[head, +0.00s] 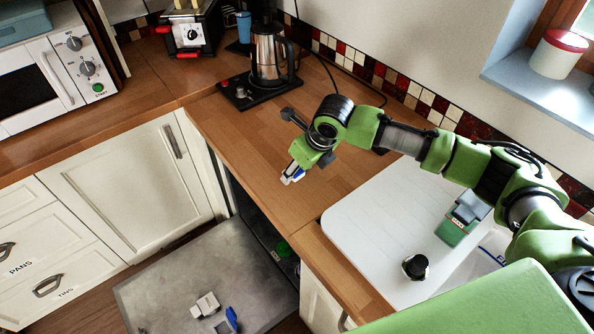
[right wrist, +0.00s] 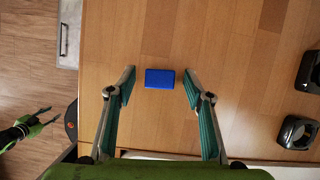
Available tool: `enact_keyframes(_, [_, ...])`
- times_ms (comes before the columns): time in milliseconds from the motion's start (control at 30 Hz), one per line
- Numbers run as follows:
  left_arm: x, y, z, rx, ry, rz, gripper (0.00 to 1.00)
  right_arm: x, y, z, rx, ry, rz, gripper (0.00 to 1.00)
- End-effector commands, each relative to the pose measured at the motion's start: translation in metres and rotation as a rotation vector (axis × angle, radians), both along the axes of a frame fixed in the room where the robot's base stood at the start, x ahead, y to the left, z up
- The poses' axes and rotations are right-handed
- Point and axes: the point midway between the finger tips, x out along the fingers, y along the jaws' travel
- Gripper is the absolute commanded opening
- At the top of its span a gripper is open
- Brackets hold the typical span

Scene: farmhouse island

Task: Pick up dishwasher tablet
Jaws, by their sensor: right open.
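The dishwasher tablet is a small blue block (right wrist: 160,78) on the wooden worktop. In the right wrist view it shows between the fingertips of my right gripper (right wrist: 158,76), with bare wood on both sides of it. The gripper is open and no finger touches the tablet that I can see. In the head view the right gripper (head: 294,172) points down over the worktop, and blue and white of the tablet (head: 298,176) show at its tips, partly hidden. What looks like my left gripper (right wrist: 42,116) shows small at the left of the right wrist view, away from the worktop.
A kettle (head: 270,55) on a dark base and a toaster (head: 190,28) stand at the back. A white draining board (head: 370,225) lies right, with a green box (head: 458,225) and a dark-topped bottle (head: 415,267). A grey panel (head: 160,290) lies low beside the worktop.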

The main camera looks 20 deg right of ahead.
Motion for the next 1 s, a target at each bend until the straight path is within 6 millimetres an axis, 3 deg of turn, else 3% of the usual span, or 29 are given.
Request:
enact_keyframes(167, [0.0, -0.003, 0.0, -0.003, 0.0, 0.001, 0.4, 0.0, 0.0, -0.001, 0.0, 0.0, 0.0, 0.47])
enact_keyframes(300, [0.001, -0.003, 0.0, -0.003, -0.001, 0.001, 0.4, 0.0, 0.0, 0.0, 0.0, 0.0, 0.0, 0.16])
enact_keyframes(333, [0.001, -0.003, 0.0, -0.003, -0.001, 0.001, 0.4, 0.0, 0.0, 0.0, 0.0, 0.0, 0.0, 0.15])
enact_keyframes(767, [0.001, -0.003, -0.003, -0.004, -0.002, 0.0, 0.4, 0.0, 0.0, 0.003, -0.001, 0.0, 0.0, 0.14])
enact_keyframes(1000, [0.001, -0.003, -0.018, -0.004, -0.002, 0.0, 0.4, 0.002, 0.0, 0.028, 0.001, -0.005, 0.0, 0.14])
